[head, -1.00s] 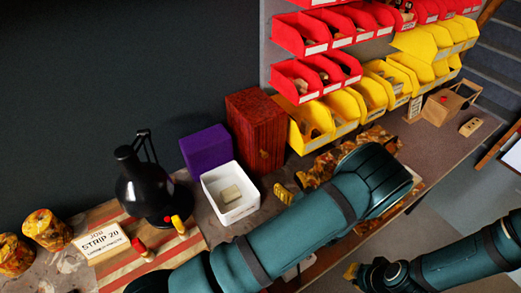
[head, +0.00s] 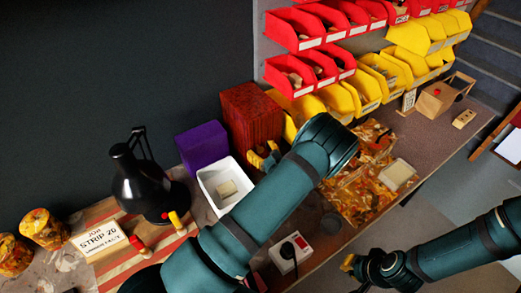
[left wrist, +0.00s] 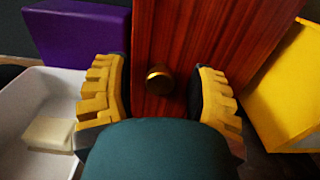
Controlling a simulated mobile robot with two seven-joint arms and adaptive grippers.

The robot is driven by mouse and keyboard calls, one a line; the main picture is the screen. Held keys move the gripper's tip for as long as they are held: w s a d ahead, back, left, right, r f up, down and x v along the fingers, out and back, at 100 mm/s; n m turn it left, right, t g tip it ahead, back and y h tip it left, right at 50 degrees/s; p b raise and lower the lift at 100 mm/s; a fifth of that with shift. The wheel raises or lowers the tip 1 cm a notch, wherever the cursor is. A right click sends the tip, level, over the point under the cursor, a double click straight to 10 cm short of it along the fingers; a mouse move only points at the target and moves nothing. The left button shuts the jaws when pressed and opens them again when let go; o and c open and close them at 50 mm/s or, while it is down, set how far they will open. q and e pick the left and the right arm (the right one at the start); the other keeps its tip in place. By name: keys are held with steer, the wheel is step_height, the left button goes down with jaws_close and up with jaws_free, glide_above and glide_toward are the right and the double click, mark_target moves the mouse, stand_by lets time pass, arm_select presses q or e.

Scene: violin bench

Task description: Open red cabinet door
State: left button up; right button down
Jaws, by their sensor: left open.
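The red wooden cabinet (head: 252,112) stands upright on the bench against the dark wall. In the left wrist view its front (left wrist: 205,35) fills the upper middle, with a round brass knob (left wrist: 159,79) on it. The door looks shut. My left gripper (head: 264,156) is at the cabinet's front, partly hidden by my arm. In the left wrist view my left gripper (left wrist: 160,100) is open, its yellow ridged fingers on either side of the knob, with gaps on both sides. My right gripper (head: 348,262) is low on the right, away from the cabinet; its finger gap is unclear.
A purple box (head: 202,146) and a white tray (head: 207,178) with a pale block stand left of the cabinet. Yellow bins (head: 340,99) are close on its right.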

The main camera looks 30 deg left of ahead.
arm_select(q)
jaws_close()
arm_select(e)
steer(key=shift+f, duration=0.15)
